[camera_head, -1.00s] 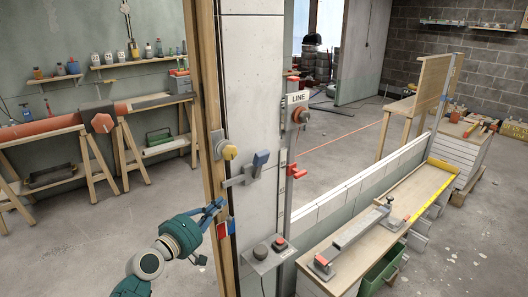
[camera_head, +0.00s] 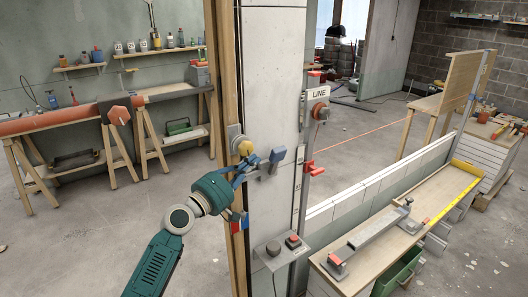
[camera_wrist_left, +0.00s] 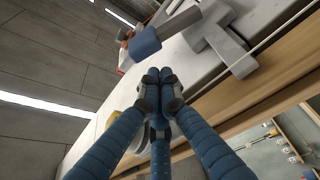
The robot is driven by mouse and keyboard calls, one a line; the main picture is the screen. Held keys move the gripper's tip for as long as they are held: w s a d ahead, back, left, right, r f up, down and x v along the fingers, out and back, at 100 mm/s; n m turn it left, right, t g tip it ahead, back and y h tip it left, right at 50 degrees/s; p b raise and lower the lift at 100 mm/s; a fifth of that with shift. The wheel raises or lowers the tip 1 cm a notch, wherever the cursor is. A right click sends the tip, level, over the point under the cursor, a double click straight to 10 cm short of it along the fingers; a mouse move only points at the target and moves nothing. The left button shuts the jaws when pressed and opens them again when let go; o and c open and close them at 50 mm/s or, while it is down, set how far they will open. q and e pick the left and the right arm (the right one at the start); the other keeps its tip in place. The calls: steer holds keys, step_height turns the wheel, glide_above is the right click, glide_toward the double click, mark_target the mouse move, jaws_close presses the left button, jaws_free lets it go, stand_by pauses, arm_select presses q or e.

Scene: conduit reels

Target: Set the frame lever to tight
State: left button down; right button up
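A lever with a blue handle (camera_head: 278,155) and a grey bar (camera_head: 265,171) is mounted on the pale post; I take it for the frame lever. Its handle stands up at the bar's right end. In the left wrist view the blue handle (camera_wrist_left: 145,43) is just beyond the fingertips, with a grey bracket (camera_wrist_left: 228,48) to its right. My left gripper (camera_head: 252,160) is beside the lever's left end, in front of the yellow knob (camera_head: 246,147). Its blue fingertips (camera_wrist_left: 158,76) are together, with nothing seen between them. No tight marking is readable. My right gripper is not in view.
A red lever (camera_head: 310,168) and a red knob (camera_head: 320,111) under a LINE sign (camera_head: 317,93) are right of the post. A push-button box (camera_head: 281,249) juts out below. Red and blue tags (camera_head: 237,222) hang on the wooden upright (camera_head: 219,90).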

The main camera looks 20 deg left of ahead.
mark_target(275, 162)
arm_select(q)
steer(key=x, duration=0.6)
steer(key=shift+s+d+f, duration=0.1)
steer(key=shift+d, duration=0.05)
